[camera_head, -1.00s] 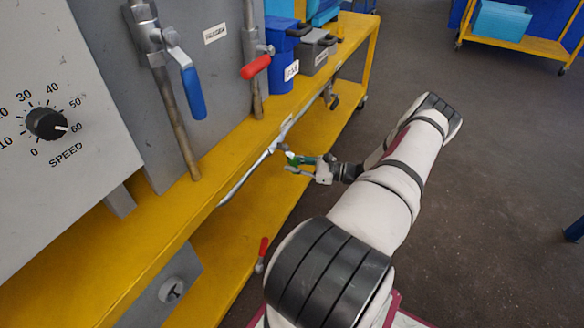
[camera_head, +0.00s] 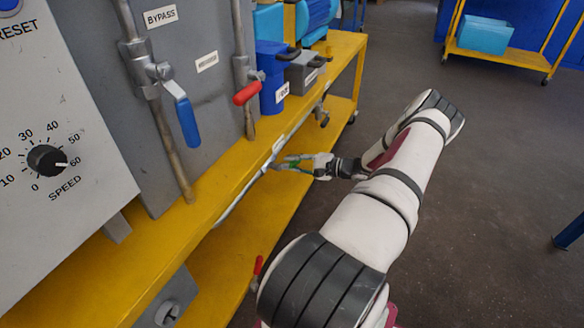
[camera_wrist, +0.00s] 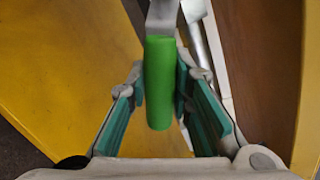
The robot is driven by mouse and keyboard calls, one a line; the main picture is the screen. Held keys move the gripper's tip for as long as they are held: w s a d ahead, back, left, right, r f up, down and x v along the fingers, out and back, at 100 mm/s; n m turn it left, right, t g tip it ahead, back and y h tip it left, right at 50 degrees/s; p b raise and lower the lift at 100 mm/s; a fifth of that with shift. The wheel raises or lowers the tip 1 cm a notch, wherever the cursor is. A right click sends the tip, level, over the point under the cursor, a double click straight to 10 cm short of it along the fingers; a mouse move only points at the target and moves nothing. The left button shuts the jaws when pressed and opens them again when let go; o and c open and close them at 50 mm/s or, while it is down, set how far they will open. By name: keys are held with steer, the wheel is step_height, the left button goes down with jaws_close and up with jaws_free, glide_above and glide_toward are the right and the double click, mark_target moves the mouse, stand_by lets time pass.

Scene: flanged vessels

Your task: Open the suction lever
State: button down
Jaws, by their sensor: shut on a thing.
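A lever with a bright green handle (camera_wrist: 159,85) and a grey metal stem shows in the wrist view, beside a silver pipe. It is most likely the suction lever, though no label shows on it. My gripper (camera_wrist: 161,92) has its teal-padded fingers on both sides of the handle and is shut on it. In the head view my gripper (camera_head: 291,163) is at the pipe under the yellow frame's upper edge. There the green handle is small and mostly hidden by the fingers.
A blue lever (camera_head: 186,122) and a red lever (camera_head: 247,93) hang on upright pipes above the yellow frame (camera_head: 215,220). Another red handle (camera_head: 257,267) is low down. A blue bin (camera_head: 272,80) and grey box (camera_head: 303,73) stand behind. Open floor lies to the right.

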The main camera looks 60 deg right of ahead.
steer(key=shift+d+r+n+h+p, duration=0.2)
steer(key=shift+r+n+h+p, duration=0.2)
steer(key=shift+r+n, duration=0.55)
steer(key=shift+d+r+n+h+p, duration=0.15)
steer(key=shift+r+n+h+p, duration=0.25)
steer(key=shift+r+n, duration=0.5)
steer(key=shift+f, duration=0.2)
steer(key=c, duration=1.4)
jaws_free()
steer(key=shift+s, duration=0.1)
steer(key=s, duration=0.4)
steer(key=s+r, duration=0.1)
steer(key=s, duration=0.2)
steer(key=s+d+r, duration=0.1)
steer(key=s, duration=0.3)
steer(key=shift+s+r, duration=0.2)
steer(key=shift+s, duration=0.1)
